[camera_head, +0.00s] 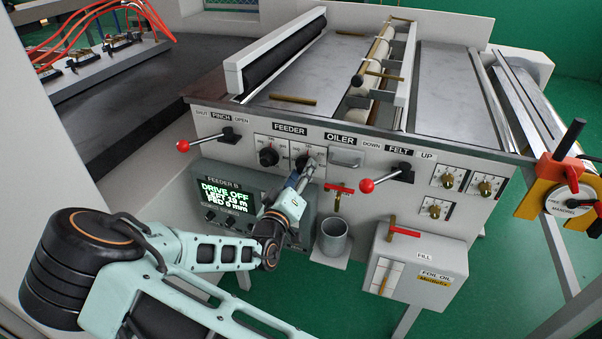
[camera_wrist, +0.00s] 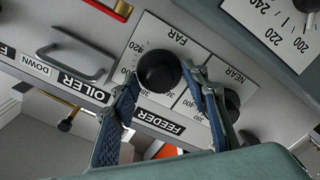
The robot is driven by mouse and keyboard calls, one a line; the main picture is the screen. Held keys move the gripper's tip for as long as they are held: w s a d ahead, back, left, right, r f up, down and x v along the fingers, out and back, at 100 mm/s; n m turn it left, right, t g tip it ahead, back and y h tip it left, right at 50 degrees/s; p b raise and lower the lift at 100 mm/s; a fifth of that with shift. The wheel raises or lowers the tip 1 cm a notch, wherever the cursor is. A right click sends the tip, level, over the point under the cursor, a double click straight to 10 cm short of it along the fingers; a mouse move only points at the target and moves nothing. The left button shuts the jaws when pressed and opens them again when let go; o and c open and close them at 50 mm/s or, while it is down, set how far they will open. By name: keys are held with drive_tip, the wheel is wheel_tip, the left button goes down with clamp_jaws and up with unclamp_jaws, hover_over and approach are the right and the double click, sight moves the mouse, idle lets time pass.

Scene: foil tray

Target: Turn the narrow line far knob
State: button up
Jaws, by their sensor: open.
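The FEEDER plate carries two black round knobs. The FAR knob (camera_wrist: 158,72) shows clearly in the wrist view on its numbered dial, and the NEAR knob (camera_wrist: 232,105) is beside it, partly covered by a finger. My gripper (camera_wrist: 161,80) is open, with one blue-padded finger on each side of the FAR knob; I cannot tell if either touches it. In the head view my gripper (camera_head: 302,174) is at the FEEDER panel and partly hides the FAR knob, while the NEAR knob (camera_head: 268,157) is clear to its left. The FAR knob's pointer is not readable.
An oiler handle (camera_head: 346,158) is just right of the knobs; it also shows in the wrist view (camera_wrist: 78,62). Red-ball levers (camera_head: 183,146) (camera_head: 367,185) stick out on both sides. The display box (camera_head: 228,195), a red-handled valve (camera_head: 340,188) and a grey cup (camera_head: 334,240) sit below.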

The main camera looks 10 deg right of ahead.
drive_tip(key=v, duration=1.2)
